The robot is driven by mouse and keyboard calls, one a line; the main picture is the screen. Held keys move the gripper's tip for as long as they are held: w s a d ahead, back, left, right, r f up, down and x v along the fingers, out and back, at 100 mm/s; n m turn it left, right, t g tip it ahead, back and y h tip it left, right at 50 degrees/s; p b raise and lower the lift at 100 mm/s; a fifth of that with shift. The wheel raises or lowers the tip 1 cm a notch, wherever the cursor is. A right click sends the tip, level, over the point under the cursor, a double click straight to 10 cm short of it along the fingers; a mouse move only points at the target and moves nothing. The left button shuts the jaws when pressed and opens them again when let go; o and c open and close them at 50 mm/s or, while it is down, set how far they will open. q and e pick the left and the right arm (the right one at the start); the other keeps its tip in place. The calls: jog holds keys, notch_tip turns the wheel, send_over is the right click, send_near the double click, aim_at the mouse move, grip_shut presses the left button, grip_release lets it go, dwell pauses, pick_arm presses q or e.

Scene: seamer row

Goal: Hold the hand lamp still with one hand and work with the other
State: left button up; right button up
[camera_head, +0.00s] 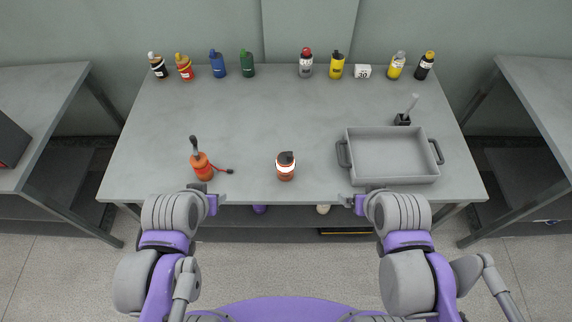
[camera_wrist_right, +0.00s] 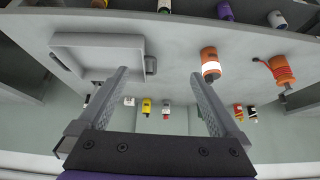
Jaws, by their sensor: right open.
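An orange body with a dark upright handle and a red cord, seemingly the hand lamp (camera_head: 202,168), stands at the front left of the table; it also shows in the right wrist view (camera_wrist_right: 282,70). An orange bottle-like container with a white band and dark cap (camera_head: 286,170) stands at the front middle, also in the wrist view (camera_wrist_right: 210,64). My left gripper (camera_head: 221,197) is at the front edge near the lamp, apart from it; its jaw opening is unclear. My right gripper (camera_head: 346,200) is open and empty at the front edge, left of the tray's near corner.
A grey handled tray (camera_head: 393,181), seemingly empty, sits at the front right. Behind it is a dark holder (camera_head: 403,119) with a pale upright tool. Several bottles and a white block marked 30 (camera_head: 363,72) line the back edge. The table's middle (camera_head: 270,110) is clear.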

jog(key=a+f+m+g+y+b, duration=0.2)
jog(key=a+f+m+b, duration=0.3)
jog(key=f, duration=0.3)
jog(key=m+y+b, duration=1.2)
jog(key=m+b, duration=0.4)
jog(key=b, duration=0.2)
send_near(289, 170)
jog(key=w+f, duration=0.1)
jog(key=f, duration=0.1)
jog(key=w+f, duration=0.1)
jog(key=shift+w+a+f, duration=0.1)
jog(key=shift+w+f, duration=0.05)
jog(key=shift+f, duration=0.25)
pick_arm(q)
jog(key=s+f+g+b, duration=0.1)
jog(key=s+f, duration=0.2)
jog(key=f, duration=1.2)
jog(key=s+f, duration=0.3)
jog(key=f, duration=1.2)
jog(key=shift+s+a+f+g+b, duration=0.15)
jog(key=shift+f+g+b, duration=0.1)
jog(key=shift+g+b, duration=0.15)
pick_arm(e)
jog(key=shift+x, duration=4.95)
jog(key=c, duration=1)
jog(key=shift+o, duration=0.2)
